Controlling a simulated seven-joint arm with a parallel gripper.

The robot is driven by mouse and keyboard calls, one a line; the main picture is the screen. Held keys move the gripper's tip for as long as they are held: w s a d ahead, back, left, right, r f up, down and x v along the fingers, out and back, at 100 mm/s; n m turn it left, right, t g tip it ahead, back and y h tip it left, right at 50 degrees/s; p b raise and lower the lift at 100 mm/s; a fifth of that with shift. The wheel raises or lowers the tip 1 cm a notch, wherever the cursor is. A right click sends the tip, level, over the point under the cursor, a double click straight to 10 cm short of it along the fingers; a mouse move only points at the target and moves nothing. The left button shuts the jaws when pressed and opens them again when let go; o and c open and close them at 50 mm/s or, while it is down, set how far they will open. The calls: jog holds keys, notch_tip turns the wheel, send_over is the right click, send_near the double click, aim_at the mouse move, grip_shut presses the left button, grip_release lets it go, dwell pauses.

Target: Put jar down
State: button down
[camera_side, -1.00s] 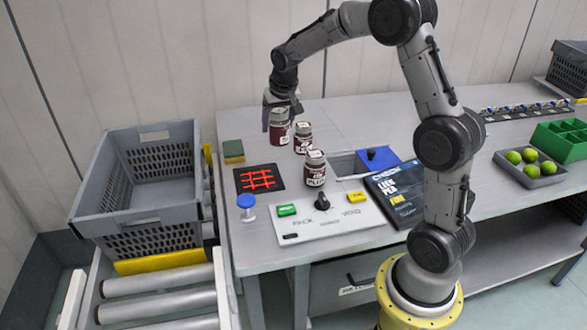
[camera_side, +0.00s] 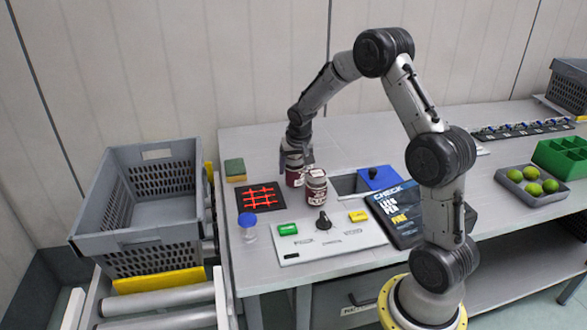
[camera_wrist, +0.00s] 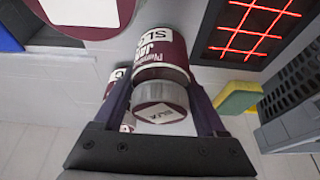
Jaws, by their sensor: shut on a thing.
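My gripper (camera_side: 298,157) points down over the back of the table and is shut on a dark red jar (camera_side: 294,178) with a white label. In the wrist view the held jar (camera_wrist: 160,62) sits upright between my fingers (camera_wrist: 165,112), its labelled lid toward the camera. I cannot tell whether its base touches the table. A second jar (camera_side: 316,190) stands upright just in front and to the right; its lid (camera_wrist: 85,12) fills the top left of the wrist view. A third jar (camera_wrist: 112,84) shows partly behind my left finger and is mostly hidden in the side view.
The red grid pad (camera_side: 261,197) and green-yellow sponge (camera_side: 235,170) lie left of the jars. A panel with buttons and a knob (camera_side: 330,238) is in front. A recessed bin (camera_side: 348,186), blue block (camera_side: 380,178) and dark box (camera_side: 402,214) lie right. A grey crate (camera_side: 145,240) stands left.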

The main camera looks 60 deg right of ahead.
jog(key=shift+f, duration=0.25)
jog(key=shift+f, duration=0.15)
grip_release()
jog(key=shift+f, duration=0.1)
